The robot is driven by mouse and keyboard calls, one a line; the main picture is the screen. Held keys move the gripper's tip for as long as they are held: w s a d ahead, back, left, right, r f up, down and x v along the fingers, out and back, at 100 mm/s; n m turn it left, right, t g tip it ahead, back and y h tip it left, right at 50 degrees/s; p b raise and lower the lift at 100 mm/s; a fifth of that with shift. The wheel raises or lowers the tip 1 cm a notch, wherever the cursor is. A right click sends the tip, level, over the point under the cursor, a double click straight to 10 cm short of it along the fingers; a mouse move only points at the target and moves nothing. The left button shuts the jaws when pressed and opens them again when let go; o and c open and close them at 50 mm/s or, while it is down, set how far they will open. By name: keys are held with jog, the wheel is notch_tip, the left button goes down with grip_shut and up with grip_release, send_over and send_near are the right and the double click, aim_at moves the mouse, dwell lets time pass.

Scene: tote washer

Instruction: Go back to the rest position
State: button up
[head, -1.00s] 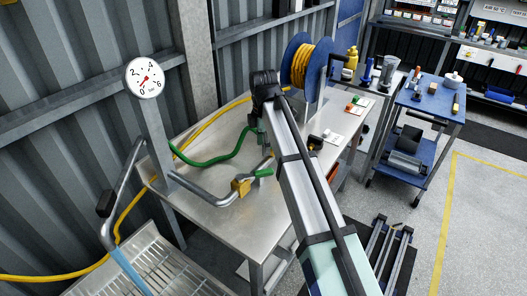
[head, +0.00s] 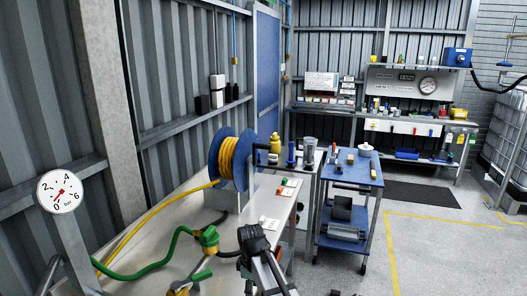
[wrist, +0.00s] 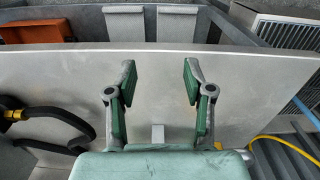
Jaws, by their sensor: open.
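My gripper (wrist: 158,82) shows in the wrist view with its two green-padded fingers apart and nothing between them. Behind the fingers is a bare grey metal surface (wrist: 240,85); I cannot tell the distance to it. In the head view my arm rises from the bottom edge at the middle and ends in a dark joint by the steel table (head: 165,232). The gripper's fingers cannot be made out there. A green hose (head: 150,257) runs over the table to a brass-and-green fitting (head: 208,238), just left of my arm.
A blue reel (head: 245,160) with yellow hose stands on the table. A pressure gauge (head: 60,192) is at the left. A blue trolley (head: 360,172) stands right of the table. Open floor (head: 440,240) lies at the right. The wrist view shows an orange box (wrist: 32,33) and a yellow hose (wrist: 284,143).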

jog(key=s+d+f+m, duration=0.8)
jog(key=d+f, duration=0.1)
jog(key=d, duration=0.2)
jog(key=s+d+f+m, duration=0.7)
jog(key=s+d+f, duration=0.2)
jog(key=d, duration=0.2)
jog(key=s+f+g+b, duration=0.1)
jog(key=s+f+g, duration=0.2)
jog(key=s+f, duration=0.7)
jog(key=s+f+g+b, duration=0.2)
jog(key=s+f, duration=0.8)
jog(key=s, duration=0.8)
jog(key=shift+a+f+g, duration=0.25)
jog(key=shift+a+g, duration=0.1)
jog(key=shift+g, duration=0.55)
